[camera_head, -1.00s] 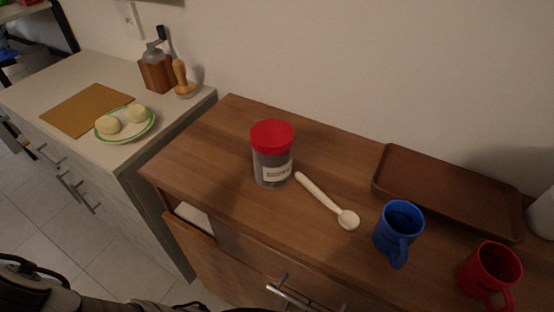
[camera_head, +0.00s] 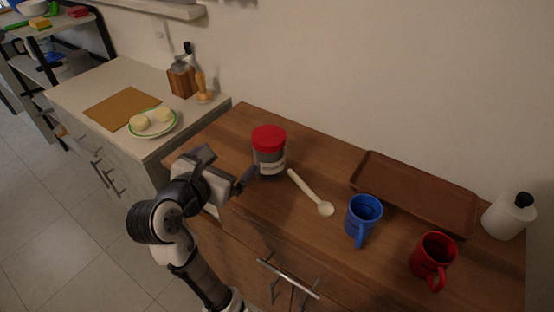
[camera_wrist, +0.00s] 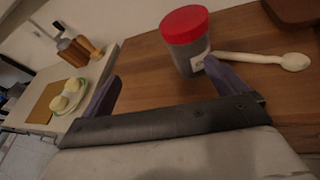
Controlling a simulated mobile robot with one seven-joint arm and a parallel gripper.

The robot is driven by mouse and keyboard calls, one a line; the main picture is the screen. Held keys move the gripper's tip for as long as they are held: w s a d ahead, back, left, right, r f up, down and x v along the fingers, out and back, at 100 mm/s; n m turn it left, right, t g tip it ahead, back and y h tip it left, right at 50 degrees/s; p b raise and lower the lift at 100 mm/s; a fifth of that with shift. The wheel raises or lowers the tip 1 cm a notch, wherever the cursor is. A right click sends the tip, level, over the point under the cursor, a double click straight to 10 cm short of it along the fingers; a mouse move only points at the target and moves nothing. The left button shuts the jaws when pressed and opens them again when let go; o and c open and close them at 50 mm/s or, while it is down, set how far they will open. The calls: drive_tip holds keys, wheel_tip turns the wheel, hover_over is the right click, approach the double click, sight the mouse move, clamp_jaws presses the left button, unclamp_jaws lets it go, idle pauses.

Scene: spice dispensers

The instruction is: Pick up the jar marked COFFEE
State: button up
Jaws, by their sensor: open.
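The jar (camera_head: 268,148) has a red lid, a grey see-through body and a white label whose text is too small to read. It stands upright on the left part of the wooden cabinet top, and also shows in the wrist view (camera_wrist: 185,28). My gripper (camera_head: 228,172) is at the cabinet's left front edge, just left of and in front of the jar. In the wrist view its two fingers (camera_wrist: 160,82) are spread wide with nothing between them. The jar is beyond the fingers, nearer the right one, which overlaps its label's lower edge in the picture.
A cream spoon (camera_head: 311,193) lies just right of the jar. Farther right are a blue mug (camera_head: 363,218), a red mug (camera_head: 433,260), a brown tray (camera_head: 415,193) and a white bottle (camera_head: 508,216). A counter at left holds a plate (camera_head: 153,123) and a grinder (camera_head: 182,80).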

sight(259, 159)
drive_tip(key=shift+n+g+h, duration=0.3)
drive_tip(key=shift+g+h, duration=0.2)
drive_tip(key=shift+g, duration=0.3)
drive_tip(key=w+d+f, duration=0.1)
drive_tip(key=d, duration=0.1)
drive_tip(key=w+d+f, duration=0.3)
drive_tip(key=w+d, duration=0.1)
drive_tip(key=shift+d+f, duration=0.25)
drive_tip(key=shift+f, duration=0.1)
drive_tip(key=x, duration=0.2)
drive_tip(key=p+x, duration=0.1)
drive_tip(key=x, duration=0.1)
drive_tip(key=shift+d+f, duration=0.25)
drive_tip(key=shift+d, duration=0.15)
drive_tip(key=shift+w+d+f, duration=0.2)
drive_tip(key=shift+w+f, duration=0.05)
drive_tip(key=shift+w, duration=0.2)
drive_tip(key=c, duration=1.4)
drive_tip(key=shift+r, duration=0.1)
drive_tip(key=shift+c, duration=0.4)
drive_tip(key=shift+r, duration=0.1)
